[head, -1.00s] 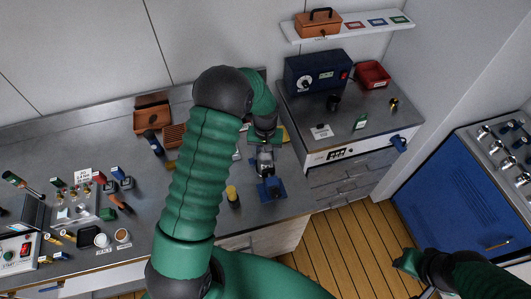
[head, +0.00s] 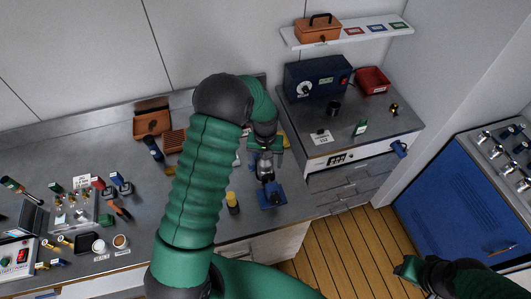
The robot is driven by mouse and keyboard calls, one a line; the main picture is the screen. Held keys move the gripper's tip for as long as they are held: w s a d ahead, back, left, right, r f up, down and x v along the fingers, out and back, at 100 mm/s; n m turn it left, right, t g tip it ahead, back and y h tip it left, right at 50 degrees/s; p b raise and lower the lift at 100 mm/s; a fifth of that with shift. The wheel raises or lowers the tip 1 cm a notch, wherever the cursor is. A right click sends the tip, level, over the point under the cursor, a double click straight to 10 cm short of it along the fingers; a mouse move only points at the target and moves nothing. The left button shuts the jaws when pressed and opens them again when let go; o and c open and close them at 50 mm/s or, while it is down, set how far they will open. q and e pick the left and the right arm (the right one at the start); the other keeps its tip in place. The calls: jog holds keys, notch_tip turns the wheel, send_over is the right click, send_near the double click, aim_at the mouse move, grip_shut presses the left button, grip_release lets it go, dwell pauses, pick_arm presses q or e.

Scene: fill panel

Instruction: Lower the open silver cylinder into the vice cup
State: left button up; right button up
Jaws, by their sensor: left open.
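The blue vice (head: 271,195) stands near the front right edge of the grey workbench. My left arm reaches in over the bench. Its gripper (head: 265,172) is open, pointing down just above and behind the vice. A small silvery piece shows between the fingers and the vice, but I cannot tell whether it is the silver cylinder, a finger or the cup. The cup's opening is hidden. My right gripper (head: 407,268) is at the lower right over the floor, away from the bench; its fingers are too small and dark to read.
A yellow-topped dark cylinder (head: 232,202) stands left of the vice, close to my arm. A control panel (head: 72,212) and several small parts crowd the left bench. A cabinet (head: 350,130) with a dark blue box (head: 316,78) stands to the right. A blue cabinet (head: 460,205) is farther right.

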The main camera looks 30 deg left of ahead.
pick_arm(q)
notch_tip(320, 180, up, 16)
jog(key=b, duration=0.3)
jog(key=shift+r, duration=0.15)
